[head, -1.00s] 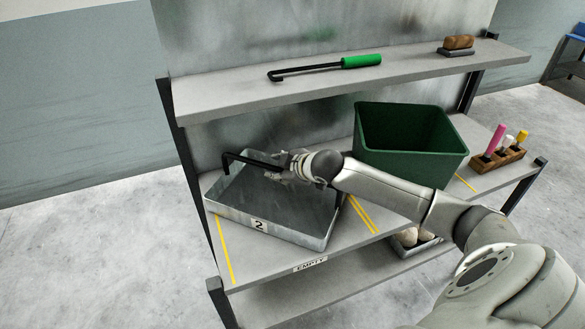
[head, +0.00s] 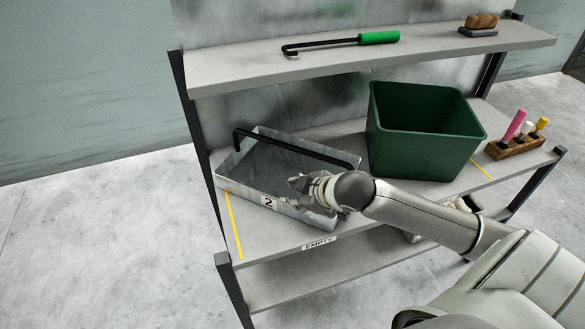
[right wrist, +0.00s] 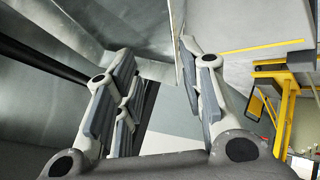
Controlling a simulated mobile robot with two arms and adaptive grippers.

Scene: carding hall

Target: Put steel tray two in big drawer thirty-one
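Steel tray two (head: 246,190), a shallow grey metal tray with a "2" label on its front and a black bar handle (head: 290,147), sits on the middle shelf. My right gripper (head: 296,194) is at the tray's front right part, low by the front wall. In the right wrist view its fingers (right wrist: 155,58) are apart, with tray walls (right wrist: 120,22) close beyond them; whether they touch the metal I cannot tell. My left gripper is out of view. Big drawer thirty-one is not in view.
A deep green bin (head: 425,150) stands right of the tray, and a wooden block with coloured tools (head: 515,147) beyond it. A green-handled hook (head: 378,38) and a brush (head: 480,24) lie on the upper shelf (head: 330,62). An "EMPTY" label (head: 319,243) marks the shelf edge.

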